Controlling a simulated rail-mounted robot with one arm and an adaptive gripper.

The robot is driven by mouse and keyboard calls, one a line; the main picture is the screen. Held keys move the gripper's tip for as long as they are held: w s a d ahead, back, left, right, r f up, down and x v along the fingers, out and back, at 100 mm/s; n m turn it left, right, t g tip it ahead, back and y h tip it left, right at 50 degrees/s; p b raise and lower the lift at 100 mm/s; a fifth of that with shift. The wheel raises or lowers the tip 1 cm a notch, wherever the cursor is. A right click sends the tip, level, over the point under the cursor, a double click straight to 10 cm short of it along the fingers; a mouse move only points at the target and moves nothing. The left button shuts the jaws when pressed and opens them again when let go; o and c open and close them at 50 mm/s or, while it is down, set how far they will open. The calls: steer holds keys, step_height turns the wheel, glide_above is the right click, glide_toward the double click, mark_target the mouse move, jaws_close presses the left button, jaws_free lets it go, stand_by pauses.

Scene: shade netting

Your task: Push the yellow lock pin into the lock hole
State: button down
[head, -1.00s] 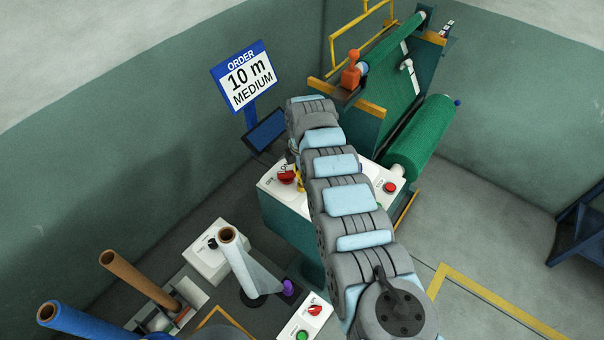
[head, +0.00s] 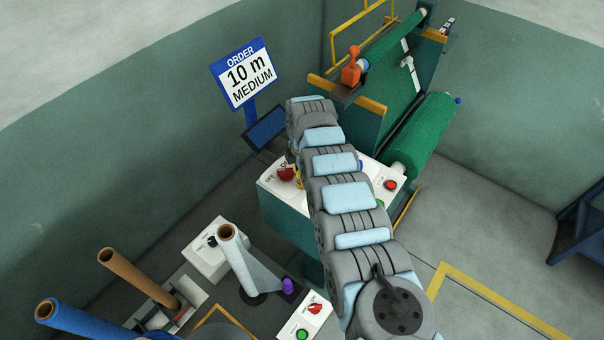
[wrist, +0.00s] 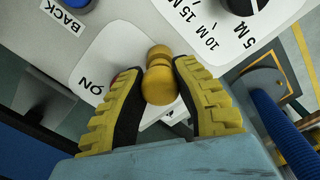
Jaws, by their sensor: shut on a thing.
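The yellow lock pin (wrist: 160,86), with a round knob and a narrower neck, sits between the two yellow-and-black fingers of my gripper (wrist: 157,70) in the wrist view. My gripper is shut on it, above the white control panel (wrist: 108,62). The pin's far end and the lock hole cannot be made out. In the head view my arm covers most of the gripper. The panel also shows there on the console (head: 276,182), beside a red knob (head: 286,174).
A black dial (wrist: 240,5) marked with metre lengths and a knob labelled BACK (wrist: 75,3) are near the gripper. Tubes (head: 138,277) and a switch box (head: 304,316) are in front. Open floor lies at right.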

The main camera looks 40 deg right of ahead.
steer(key=shift+f, duration=0.25)
steer(key=c, duration=0.8)
jaws_free()
steer(key=shift+c, duration=0.2)
step_height(320, 180, up, 12)
